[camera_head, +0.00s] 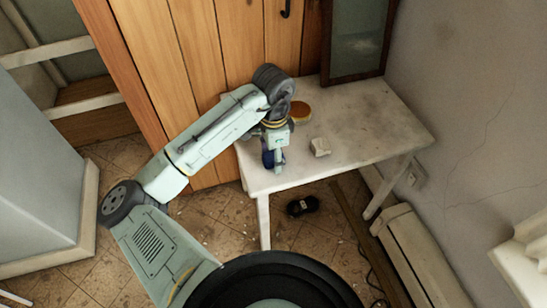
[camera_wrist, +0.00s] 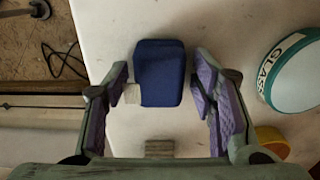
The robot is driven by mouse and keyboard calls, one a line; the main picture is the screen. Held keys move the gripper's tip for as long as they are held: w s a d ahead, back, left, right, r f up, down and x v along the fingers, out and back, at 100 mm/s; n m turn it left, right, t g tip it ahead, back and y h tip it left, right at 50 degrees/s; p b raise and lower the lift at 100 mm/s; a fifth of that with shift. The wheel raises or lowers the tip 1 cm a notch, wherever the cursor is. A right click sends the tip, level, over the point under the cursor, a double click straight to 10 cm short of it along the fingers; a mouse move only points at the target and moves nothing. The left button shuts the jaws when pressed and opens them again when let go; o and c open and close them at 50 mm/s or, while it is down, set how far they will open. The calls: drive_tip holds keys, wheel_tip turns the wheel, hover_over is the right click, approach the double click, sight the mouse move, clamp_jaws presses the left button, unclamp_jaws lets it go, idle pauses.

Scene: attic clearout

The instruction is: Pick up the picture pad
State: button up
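A dark blue pad-like block (camera_wrist: 159,75) with rounded corners lies on the white table, and I take it to be the picture pad, though no label shows. It also shows in the head view (camera_head: 268,158), partly hidden by my gripper. My gripper (camera_wrist: 161,66) points down over the table near its front left edge. In the wrist view its two purple-padded fingers are spread wide, with the blue block between them and a gap on both sides. Nothing is held.
A small pale block (camera_wrist: 132,94) sits beside the blue one, near the left finger. A brownish block (camera_wrist: 159,147) is closer to the palm. A round tub lettered "GLASS" (camera_wrist: 296,75) and a yellow item (camera_wrist: 272,141) are right.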

drive_tip(key=c, duration=1)
drive_tip(key=shift+o, duration=0.2)
drive_tip(key=shift+r, duration=0.1)
drive_tip(key=shift+r, duration=0.6)
wheel_tip(320, 180, up, 2)
drive_tip(key=shift+r+b, duration=0.15)
drive_tip(key=shift+b, duration=0.2)
drive_tip(key=s+d, duration=0.3)
drive_tip(key=s, duration=0.4)
drive_tip(key=s+d+r+b, duration=0.1)
drive_tip(key=s+d, duration=0.2)
drive_tip(key=s, duration=0.4)
drive_tip(key=shift+s+d+r, duration=0.15)
drive_tip(key=shift+s+d, duration=0.05)
drive_tip(key=shift+s, duration=0.15)
